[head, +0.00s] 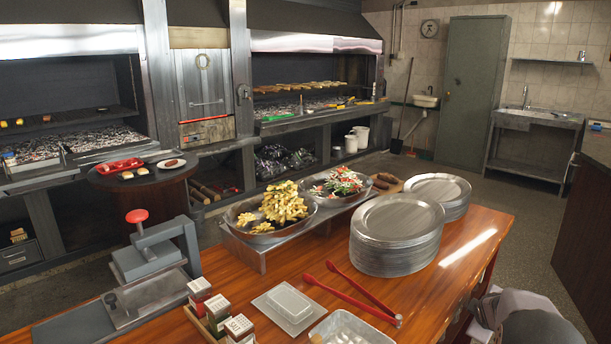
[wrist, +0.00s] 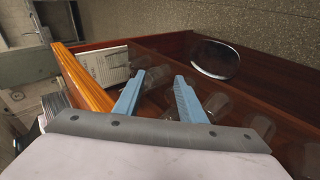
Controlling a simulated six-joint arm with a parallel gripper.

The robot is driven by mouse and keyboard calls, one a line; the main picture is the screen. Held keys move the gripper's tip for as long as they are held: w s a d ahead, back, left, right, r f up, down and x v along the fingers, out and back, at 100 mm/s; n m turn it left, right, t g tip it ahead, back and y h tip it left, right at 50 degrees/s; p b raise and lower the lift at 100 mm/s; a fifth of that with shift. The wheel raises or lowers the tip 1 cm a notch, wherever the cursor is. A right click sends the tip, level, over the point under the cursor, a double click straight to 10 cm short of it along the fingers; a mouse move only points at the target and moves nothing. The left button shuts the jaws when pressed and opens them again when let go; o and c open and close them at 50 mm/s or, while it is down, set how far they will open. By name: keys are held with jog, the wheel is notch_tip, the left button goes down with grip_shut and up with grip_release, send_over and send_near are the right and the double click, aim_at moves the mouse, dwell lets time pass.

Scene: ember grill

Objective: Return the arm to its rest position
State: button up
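My gripper (wrist: 159,76) shows in the wrist view with its two blue fingers spread apart. Nothing is between them. The fingers point toward a dark reddish-brown wooden surface with several clear glasses (wrist: 215,103). I cannot tell whether the fingertips are touching anything. In the head view, white and grey parts of my arm show at the bottom right corner, beside the right end of the wooden table (head: 435,290). My fingers cannot be made out there.
The table bears stacked metal plates (head: 395,235), red tongs (head: 350,295), a press (head: 150,250), a tray of fries (head: 270,210) and a salad tray (head: 338,187). A dark counter (head: 585,215) stands at the right, with open floor between. A round metal-rimmed object (wrist: 215,60) shows in the wrist view.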

jog(key=s+a+f+m+g, duration=0.2)
jog(key=s+a+f+g, duration=0.3)
jog(key=s, duration=0.5)
jog(key=s+a+f+m+g, duration=0.25)
jog(key=s+a+f, duration=0.35)
jog(key=s, duration=0.4)
jog(key=s+a+r+m+y+p, duration=0.2)
jog(key=s+a+r+p, duration=0.4)
jog(key=a+r, duration=0.4)
jog(key=s+a+r+m+y+p, duration=0.2)
jog(key=s+a+r+p, duration=0.5)
jog(key=a+r, duration=0.3)
jog(key=shift+s+a+r+y, duration=0.35)
jog(key=shift+s+a+y, duration=0.05)
jog(key=shift+s+a, duration=0.15)
jog(key=shift+m, duration=0.25)
